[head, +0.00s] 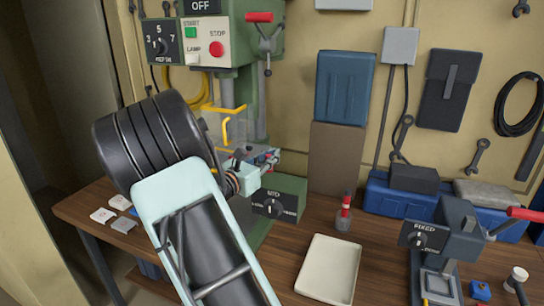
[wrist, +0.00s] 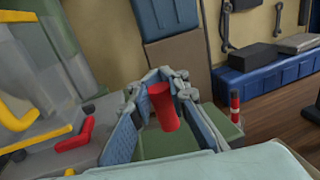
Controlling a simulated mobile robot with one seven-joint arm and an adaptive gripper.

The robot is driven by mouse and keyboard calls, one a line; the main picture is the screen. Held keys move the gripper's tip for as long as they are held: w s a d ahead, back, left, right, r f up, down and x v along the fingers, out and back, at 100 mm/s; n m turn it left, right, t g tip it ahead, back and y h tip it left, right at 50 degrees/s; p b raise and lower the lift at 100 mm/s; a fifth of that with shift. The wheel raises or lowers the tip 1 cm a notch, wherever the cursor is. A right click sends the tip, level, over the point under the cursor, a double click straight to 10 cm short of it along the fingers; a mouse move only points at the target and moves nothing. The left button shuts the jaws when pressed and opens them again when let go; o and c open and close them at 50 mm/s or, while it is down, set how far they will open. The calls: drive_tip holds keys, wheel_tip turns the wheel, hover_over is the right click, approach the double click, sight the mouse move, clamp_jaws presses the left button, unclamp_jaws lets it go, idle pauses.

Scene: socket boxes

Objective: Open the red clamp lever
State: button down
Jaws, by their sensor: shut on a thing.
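My gripper (head: 264,160) reaches in at the drill press, beside its green base. In the wrist view my gripper (wrist: 168,112) has its two blue-grey fingers on either side of a red cylindrical grip, the red clamp lever (wrist: 165,108), and is shut on it. The grip stands up between the fingers, slightly tilted; where it joins the clamp is hidden. In the head view the lever is mostly covered by my gripper, with only small red bits showing. A second red angled piece (wrist: 75,136) lies to the left on the grey machine table, apart from my fingers.
The green drill press (head: 268,60) with a red-tipped handle (head: 260,17) stands above and behind. A yellow bent bar (wrist: 18,118) is close on the left. A red-capped bottle (head: 344,215), a cream tray (head: 328,268) and a clamp fixture (head: 458,215) stand to the right.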

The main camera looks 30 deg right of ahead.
drive_tip(key=c, duration=1.8)
unclamp_jaws()
drive_tip(key=shift+c, duration=0.2)
drive_tip(key=shift+a, duration=0.1)
drive_tip(key=v, duration=1.2)
